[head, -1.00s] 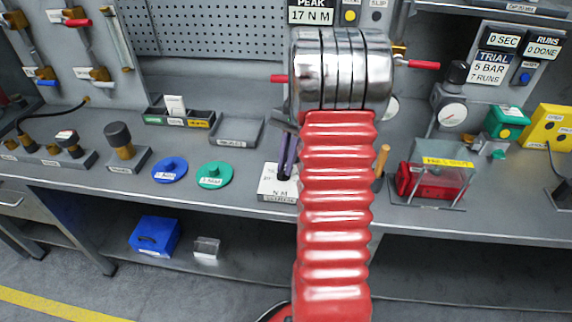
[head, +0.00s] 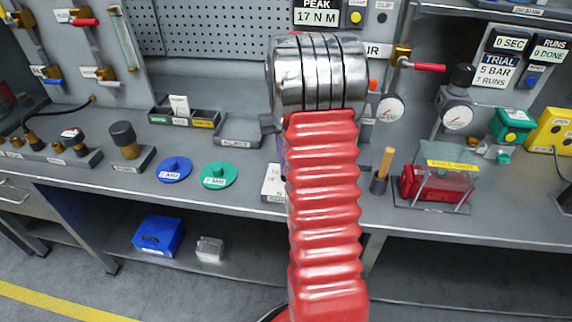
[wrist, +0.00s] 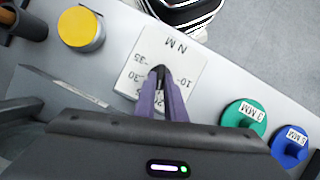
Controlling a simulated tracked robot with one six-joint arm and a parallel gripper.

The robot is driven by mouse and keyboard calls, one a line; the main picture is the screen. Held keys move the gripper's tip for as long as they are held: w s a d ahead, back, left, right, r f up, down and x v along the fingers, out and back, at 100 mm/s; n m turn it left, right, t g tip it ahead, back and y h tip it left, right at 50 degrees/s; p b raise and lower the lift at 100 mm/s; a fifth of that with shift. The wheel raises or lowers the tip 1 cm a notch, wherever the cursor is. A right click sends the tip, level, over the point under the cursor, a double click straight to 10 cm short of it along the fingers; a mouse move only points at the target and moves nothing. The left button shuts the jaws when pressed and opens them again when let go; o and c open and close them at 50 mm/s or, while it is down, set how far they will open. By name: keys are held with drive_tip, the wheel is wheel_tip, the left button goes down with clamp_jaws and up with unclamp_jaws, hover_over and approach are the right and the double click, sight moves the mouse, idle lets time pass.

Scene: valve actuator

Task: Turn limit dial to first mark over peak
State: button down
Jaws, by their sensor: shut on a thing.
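The PEAK display (head: 317,12) reads 17 N M in the head view. The limit dial's white plate (wrist: 178,48) is marked N M, with 10, 30 and 35 legible in the wrist view. Part of that plate (head: 272,185) shows left of my arm in the head view. My gripper (wrist: 160,76) has its purple fingers over the plate, shut on the small dark dial knob (wrist: 159,70). The fingers hide part of the scale, and I cannot read the pointer's setting. In the head view my red arm hides the gripper.
The green disc (wrist: 243,114) and blue disc (wrist: 289,145) lie beside the plate. A yellow-topped round part (wrist: 81,28) stands on its other side. In the head view, a wooden handle (head: 387,161) stands in a cup right of my arm, near a clear-covered red unit (head: 437,184).

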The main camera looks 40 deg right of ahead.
drive_tip(key=shift+s+f, duration=0.15)
drive_tip(key=c, duration=1.8)
unclamp_jaws()
drive_tip(key=shift+w+r, duration=0.2)
drive_tip(key=shift+r, duration=0.05)
drive_tip(key=shift+d+r, duration=0.1)
drive_tip(key=shift+r, duration=0.1)
drive_tip(key=v, duration=1.3)
drive_tip(key=shift+w, duration=0.1)
